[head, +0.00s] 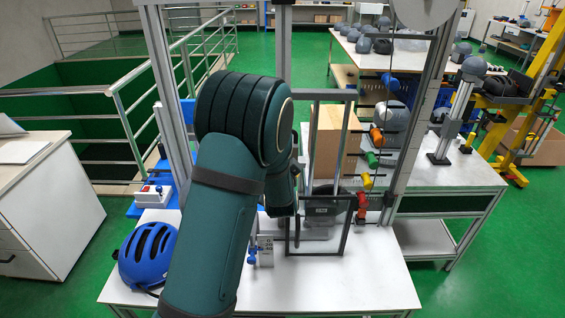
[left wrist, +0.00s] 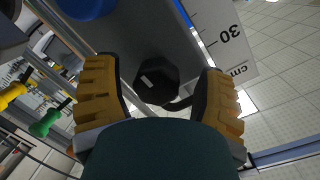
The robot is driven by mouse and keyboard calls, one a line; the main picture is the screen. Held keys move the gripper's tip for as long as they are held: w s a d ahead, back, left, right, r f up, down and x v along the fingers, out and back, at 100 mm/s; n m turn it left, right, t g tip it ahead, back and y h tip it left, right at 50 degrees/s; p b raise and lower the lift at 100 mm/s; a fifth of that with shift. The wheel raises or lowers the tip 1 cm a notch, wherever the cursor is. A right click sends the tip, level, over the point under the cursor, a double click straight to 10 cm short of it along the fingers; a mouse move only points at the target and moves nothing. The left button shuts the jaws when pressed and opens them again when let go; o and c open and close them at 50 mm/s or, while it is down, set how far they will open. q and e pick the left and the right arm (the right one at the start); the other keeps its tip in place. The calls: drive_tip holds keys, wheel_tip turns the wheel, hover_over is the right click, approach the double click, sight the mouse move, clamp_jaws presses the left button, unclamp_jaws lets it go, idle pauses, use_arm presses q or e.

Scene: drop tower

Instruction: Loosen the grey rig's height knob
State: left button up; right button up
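The grey rig (head: 160,75) is a tall metal frame on the white table, its right post carrying a scale. My left gripper (left wrist: 158,72) is open, one yellow-padded finger on each side of the knob, with gaps between pads and knob. Whether the knob lies fully between the fingertips or just beyond them I cannot tell. In the head view my green left arm covers part of the rig. My right gripper is not in view.
Green (head: 371,160), yellow (head: 367,181) and orange (head: 377,136) handles stick out near the right post. A blue helmet (head: 147,254) lies on the table's left. A black rectangular frame (head: 345,232) stands at the middle. The table's front right is clear.

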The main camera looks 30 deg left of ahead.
use_arm(q)
drive_tip(key=shift+s+d, duration=0.1)
drive_tip(key=v, duration=1.1)
drive_tip(key=shift+s+d, duration=0.2)
drive_tip(key=shift+s, duration=0.15)
drive_tip(key=shift+r, duration=0.1)
drive_tip(key=s+d+f+n+g+h, duration=0.1)
drive_tip(key=s+d+f+g+h, duration=0.25)
drive_tip(key=f, duration=0.55)
drive_tip(key=d+f+n+g+h, duration=0.15)
drive_tip(key=d+f+h, duration=0.25)
drive_tip(key=d+f, duration=0.45)
drive_tip(key=s+d+f+n+g+h, duration=0.2)
drive_tip(key=s+d+f+g+h, duration=0.3)
drive_tip(key=s+d+f+g, duration=0.2)
drive_tip(key=s+d+f, duration=0.2)
drive_tip(key=s+f, duration=0.1)
drive_tip(key=s, duration=0.1)
drive_tip(key=shift+s+d+f, duration=0.2)
drive_tip(key=shift+s+d, duration=0.1)
drive_tip(key=shift+s, duration=0.1)
